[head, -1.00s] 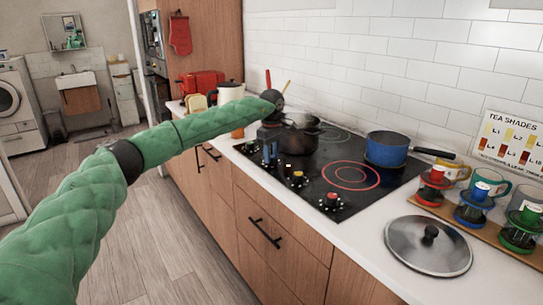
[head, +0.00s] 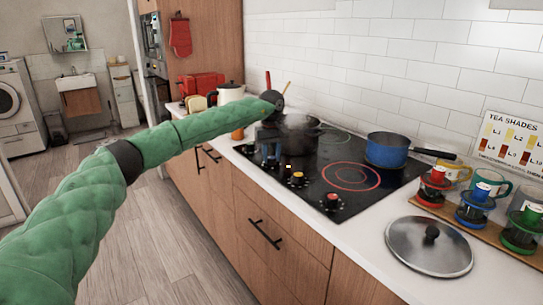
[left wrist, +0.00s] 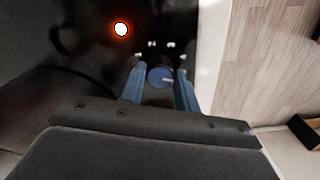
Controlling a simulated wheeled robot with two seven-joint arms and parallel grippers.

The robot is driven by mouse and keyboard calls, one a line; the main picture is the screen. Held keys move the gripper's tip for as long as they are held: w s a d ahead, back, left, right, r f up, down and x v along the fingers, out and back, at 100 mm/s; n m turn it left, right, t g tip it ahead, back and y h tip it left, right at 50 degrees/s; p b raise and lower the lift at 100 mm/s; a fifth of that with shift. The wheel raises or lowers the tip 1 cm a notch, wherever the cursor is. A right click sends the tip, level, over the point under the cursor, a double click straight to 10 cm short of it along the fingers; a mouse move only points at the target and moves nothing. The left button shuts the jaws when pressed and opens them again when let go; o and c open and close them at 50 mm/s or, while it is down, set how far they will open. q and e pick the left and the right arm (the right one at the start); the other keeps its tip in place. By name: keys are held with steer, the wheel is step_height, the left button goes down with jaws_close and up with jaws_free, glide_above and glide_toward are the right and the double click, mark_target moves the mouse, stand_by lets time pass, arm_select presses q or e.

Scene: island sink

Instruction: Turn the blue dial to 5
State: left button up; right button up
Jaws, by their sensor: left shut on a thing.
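The blue dial (left wrist: 157,77) shows in the left wrist view between the two blue fingers of my left gripper (left wrist: 160,84). The fingers are shut on its sides. Small white marks (left wrist: 152,44) stand on the black panel around the dial, too blurred to read surely. In the head view my left gripper (head: 269,155) is at the front edge of the black cooktop (head: 318,205), and it hides most of the blue dial. My right gripper is not in view.
A dark pot (head: 299,137) stands close behind my gripper. A blue saucepan (head: 388,151), a glass lid (head: 428,247) and a tea sign (head: 508,142) are farther right.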

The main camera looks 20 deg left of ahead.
mark_target(271, 157)
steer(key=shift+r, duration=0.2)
arm_select(q)
steer(key=o, duration=1)
steer(key=shift+r, duration=0.15)
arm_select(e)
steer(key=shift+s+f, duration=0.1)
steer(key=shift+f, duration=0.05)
arm_select(q)
step_height(271, 157, up, 8)
steer(key=shift+f+b, duration=0.25)
steer(key=shift+b, duration=0.2)
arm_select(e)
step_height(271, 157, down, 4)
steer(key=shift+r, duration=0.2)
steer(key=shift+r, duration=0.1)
